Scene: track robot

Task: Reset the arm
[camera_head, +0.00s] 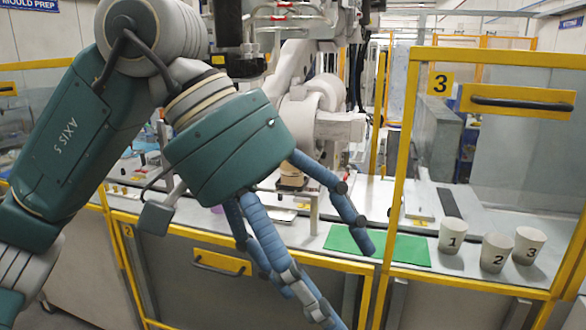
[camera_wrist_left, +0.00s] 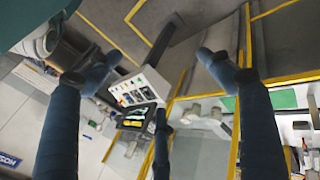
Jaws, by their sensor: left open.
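My left arm (camera_head: 75,130) comes in from the left in the head view, with green and grey links. Its left gripper (camera_head: 340,275) hangs in front of the yellow-framed work cell, with blue-grey segmented fingers pointing down and to the right. The fingers are spread apart and nothing is between them. In the left wrist view the gripper (camera_wrist_left: 158,72) also shows its fingers spread and empty, with floor and yellow frames beyond. My right gripper is in neither view.
A green mat (camera_head: 400,250) lies on the bench behind the fingers. To its right stand white cups numbered 1 (camera_head: 451,237), 2 (camera_head: 495,252) and 3 (camera_head: 528,245). A yellow-framed door (camera_head: 490,160) marked 3 stands at the right. A control panel (camera_wrist_left: 140,90) shows in the wrist view.

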